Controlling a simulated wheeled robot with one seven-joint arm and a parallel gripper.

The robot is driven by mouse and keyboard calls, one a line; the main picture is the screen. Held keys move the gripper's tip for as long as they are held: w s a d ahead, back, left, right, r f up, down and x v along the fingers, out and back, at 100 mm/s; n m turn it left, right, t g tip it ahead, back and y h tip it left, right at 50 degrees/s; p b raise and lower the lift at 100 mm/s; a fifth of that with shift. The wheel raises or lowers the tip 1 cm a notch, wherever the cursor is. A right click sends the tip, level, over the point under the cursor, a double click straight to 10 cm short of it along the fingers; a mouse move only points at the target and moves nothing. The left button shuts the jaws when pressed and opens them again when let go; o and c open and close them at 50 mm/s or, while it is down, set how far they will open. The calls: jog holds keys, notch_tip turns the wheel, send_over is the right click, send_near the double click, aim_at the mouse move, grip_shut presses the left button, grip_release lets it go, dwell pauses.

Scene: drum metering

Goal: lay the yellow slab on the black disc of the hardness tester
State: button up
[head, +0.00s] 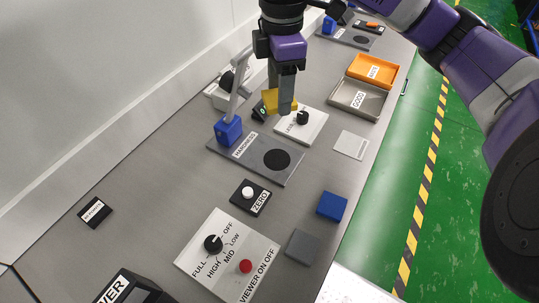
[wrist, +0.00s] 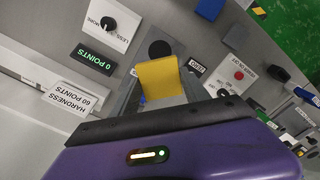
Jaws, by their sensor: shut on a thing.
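My gripper (head: 285,108) is shut on the yellow slab (head: 270,99) and holds it above the bench, behind the hardness tester's plate. In the wrist view the slab (wrist: 160,80) sits between the fingers and juts out past them. The hardness tester has a grey plate (head: 220,147), a blue head (head: 228,129) on the left and a bare black disc (head: 277,159). In the head view the disc lies nearer the camera than the gripper.
A white knob panel (head: 310,125) is close to the gripper's right. The ZERO button box (head: 250,197), a blue slab (head: 331,206), a grey slab (head: 300,246) and a pale slab (head: 350,145) lie around the plate. The GOOD tray (head: 345,108) and orange tray (head: 372,85) stand behind right.

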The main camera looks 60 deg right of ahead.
aim_at(277, 159)
notch_tip(277, 159, down, 20)
jog(key=shift+r+b, duration=0.25)
jog(key=shift+b, duration=0.4)
jog(key=shift+f, duration=0.1)
jog(key=o, duration=1.4)
notch_tip(277, 159, up, 12)
jog(key=shift+p, duration=0.4)
